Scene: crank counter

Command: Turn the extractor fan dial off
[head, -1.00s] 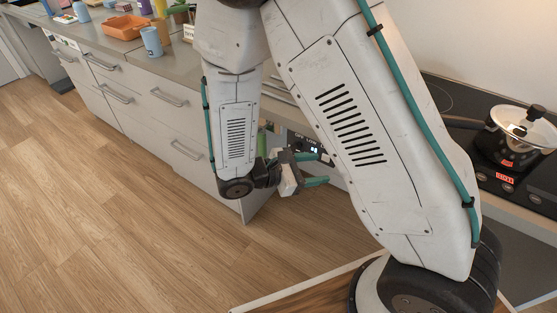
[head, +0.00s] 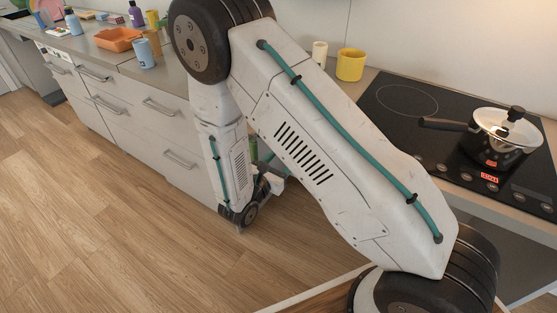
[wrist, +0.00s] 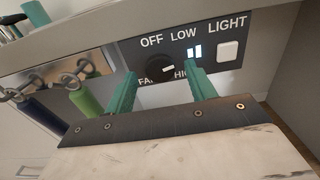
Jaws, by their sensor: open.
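In the wrist view, a dark control panel (wrist: 215,62) carries the labels OFF, LOW, HIGH, FAN and LIGHT. The round black fan dial (wrist: 156,70) is on it, and its white mark points to the right, away from OFF. My gripper (wrist: 162,73) is open, with one teal finger at the left of the dial and one at the right. The fingers reach the panel's lower part, and I cannot tell whether they touch the dial. They partly cover FAN and HIGH. In the head view my arm hides the panel and most of the gripper.
A white light switch (wrist: 228,50) and lit bars are right of the dial. In the head view a pot (head: 500,135) stands on the hob (head: 395,125), near a yellow mug (head: 350,64). The floor at left is clear.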

